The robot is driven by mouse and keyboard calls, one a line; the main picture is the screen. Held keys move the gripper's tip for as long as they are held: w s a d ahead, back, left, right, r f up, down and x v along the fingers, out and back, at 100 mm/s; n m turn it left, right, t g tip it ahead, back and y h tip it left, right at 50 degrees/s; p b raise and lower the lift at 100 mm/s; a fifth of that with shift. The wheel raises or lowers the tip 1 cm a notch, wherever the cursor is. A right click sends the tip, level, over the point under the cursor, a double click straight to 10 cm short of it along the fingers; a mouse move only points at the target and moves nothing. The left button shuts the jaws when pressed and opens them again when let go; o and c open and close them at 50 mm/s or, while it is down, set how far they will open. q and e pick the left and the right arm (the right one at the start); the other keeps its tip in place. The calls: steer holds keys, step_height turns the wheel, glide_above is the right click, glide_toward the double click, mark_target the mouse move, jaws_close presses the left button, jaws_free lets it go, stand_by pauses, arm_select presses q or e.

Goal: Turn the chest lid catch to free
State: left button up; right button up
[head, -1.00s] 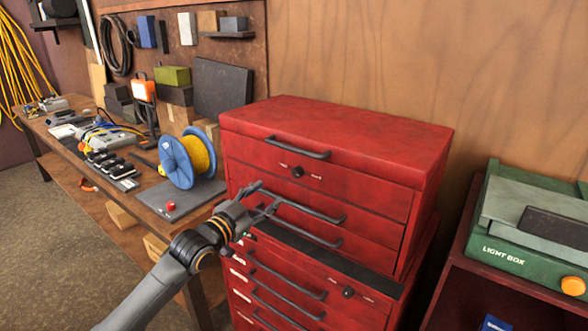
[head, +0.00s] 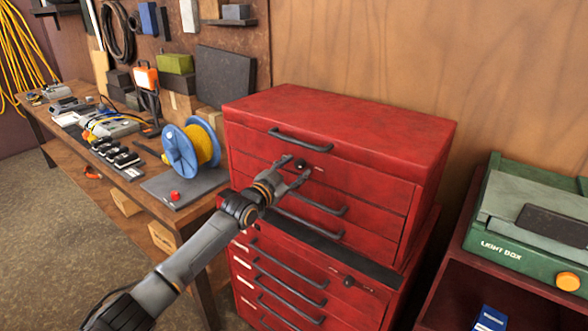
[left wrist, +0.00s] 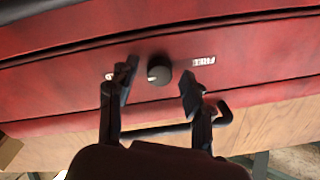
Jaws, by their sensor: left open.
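The chest lid catch is a small dark round knob (head: 300,163) on the front of the red upper chest (head: 340,125), below the lid handle. In the left wrist view the knob (left wrist: 159,72) has a pale mark at its left side. A small white label (left wrist: 204,61) sits to its right, and another on its left is mostly hidden by a finger. My left gripper (head: 296,172) is open at the chest front. In the left wrist view its fingers (left wrist: 158,86) stand either side of the knob, with gaps visible. My right gripper is out of view.
Dark bar handles (head: 311,208) stick out from the drawers below the catch. The lower cabinet has a similar knob (head: 348,282). A workbench with a blue cable reel (head: 180,152) stands left; a green light box (head: 510,240) stands right.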

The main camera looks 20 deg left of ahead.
arm_select(q)
jaws_close()
steer(key=shift+n, duration=0.3)
steer(key=n, duration=0.3)
steer(key=shift+b, duration=0.4)
steer(key=n, duration=0.5)
steer(key=shift+r+n, duration=0.1)
steer(key=shift+n, duration=0.2)
steer(key=n, duration=0.3)
steer(key=shift+n+g, duration=0.3)
steer(key=shift+g, duration=0.1)
steer(key=shift+n+h, duration=0.4)
steer(key=shift+n, duration=1.8)
